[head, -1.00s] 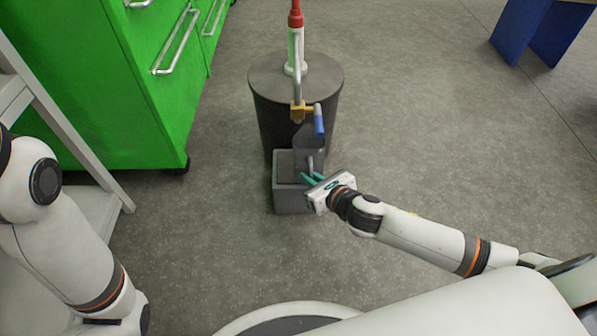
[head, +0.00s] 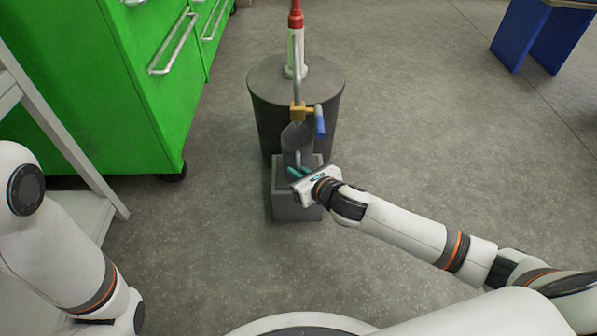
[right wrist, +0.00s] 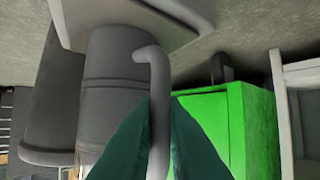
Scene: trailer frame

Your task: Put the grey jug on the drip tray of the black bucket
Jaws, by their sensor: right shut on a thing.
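The grey jug (head: 297,137) is upright in front of the black bucket (head: 268,122), under the brass tap. My right gripper (head: 299,172) is shut on the jug's handle; in the right wrist view the green-blue fingertips (right wrist: 158,128) pinch the handle, beside the jug's body (right wrist: 112,85). The drip tray (head: 297,205) is the grey block at the bucket's foot, and the jug is over it. The tray's pale slab also shows in the right wrist view (right wrist: 185,42), close to the jug's base; I cannot tell whether they touch. My left gripper is out of view.
The brass tap (head: 300,112) with a blue lever (head: 319,122) hangs just above the jug. A red-topped pump (head: 295,45) stands on the bucket. A green cabinet (head: 110,100) and a pale rack (head: 60,130) are at left.

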